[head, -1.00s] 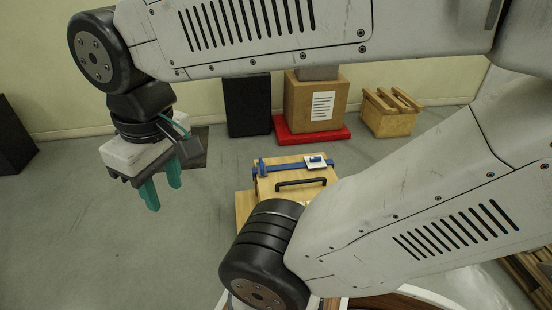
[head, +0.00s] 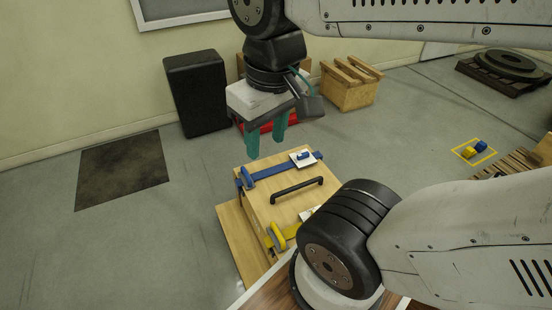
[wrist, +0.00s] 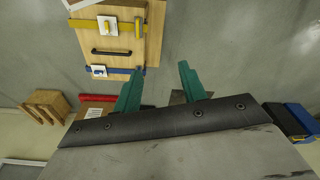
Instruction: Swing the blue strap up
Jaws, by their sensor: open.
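The blue strap (head: 270,172) lies flat across the far part of the top of a wooden box (head: 262,205). Its right end meets a white plate with a blue knob (head: 304,156), and a blue rounded piece (head: 246,178) is at its left end. The strap also shows in the wrist view (wrist: 122,71), at upper left. My gripper (head: 266,143), with green fingers, is open and empty. It hangs above and beyond the strap in the head view, apart from it. In the wrist view the strap's right end is close beside the left finger of my gripper (wrist: 160,69).
A black handle (head: 297,189) and a yellow strap (head: 285,235) are on the same box top. Behind stand a black case (head: 197,92) and a wooden crate (head: 347,84). A dark floor patch (head: 124,170) lies left, with free floor around it.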

